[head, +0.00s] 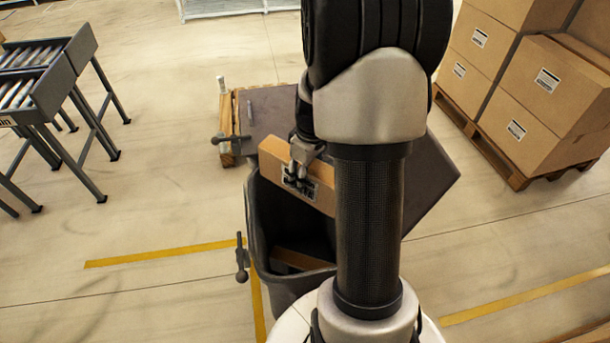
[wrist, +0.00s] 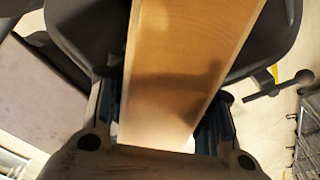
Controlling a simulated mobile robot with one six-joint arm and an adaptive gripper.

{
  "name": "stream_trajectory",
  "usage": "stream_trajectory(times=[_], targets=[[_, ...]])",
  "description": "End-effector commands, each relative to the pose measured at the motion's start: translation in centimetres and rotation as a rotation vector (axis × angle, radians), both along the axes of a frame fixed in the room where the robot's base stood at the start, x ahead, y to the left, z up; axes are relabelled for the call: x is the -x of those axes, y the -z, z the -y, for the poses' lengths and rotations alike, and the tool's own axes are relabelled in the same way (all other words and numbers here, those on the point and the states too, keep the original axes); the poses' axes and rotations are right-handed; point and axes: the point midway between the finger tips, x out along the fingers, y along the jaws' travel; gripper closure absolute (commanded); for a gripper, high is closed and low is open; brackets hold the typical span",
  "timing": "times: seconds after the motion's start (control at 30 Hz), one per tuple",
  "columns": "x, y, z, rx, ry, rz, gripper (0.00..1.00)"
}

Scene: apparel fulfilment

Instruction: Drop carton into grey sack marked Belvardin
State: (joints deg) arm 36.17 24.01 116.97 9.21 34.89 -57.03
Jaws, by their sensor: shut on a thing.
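A brown carton (head: 318,194) with a black-and-white label is held by my gripper (head: 303,160) in the head view. In the wrist view the carton (wrist: 180,60) runs up between the fingers of my gripper (wrist: 160,125), which is shut on it. The carton is over the open mouth of a dark grey sack (head: 262,225), close to its back edge. The sack's rim also shows in the wrist view (wrist: 265,40). Another brown box partly shows inside the sack. My arm hides the sack's right side. No Belvardin marking is readable.
A dark panel (head: 432,180) sits behind and right of the sack. Stacked cartons (head: 550,85) on a wooden pallet stand at the right. Roller conveyors (head: 45,75) stand at the left.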

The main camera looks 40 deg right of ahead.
Motion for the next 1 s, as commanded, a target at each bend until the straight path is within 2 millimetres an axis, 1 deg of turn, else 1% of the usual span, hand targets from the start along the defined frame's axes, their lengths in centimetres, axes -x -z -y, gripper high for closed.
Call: stream_trajectory(times=[0.17,0.4,0.53,0.67,0.9,0.93,1.0], targets=[[0.0,1.2,0.0,0.001,0.0,0.001,0.89],[0.0,4.1,0.0,0.0,0.0,0.0,0.89],[0.0,5.3,0.0,0.0,0.0,0.001,0.89],[0.0,5.8,0.0,0.001,0.0,0.001,0.89],[0.0,5.7,0.0,0.001,0.0,0.001,0.89],[0.0,5.7,0.0,0.001,0.0,0.001,0.5],[0.0,5.7,0.0,0.001,0.0,0.001,0.45]])
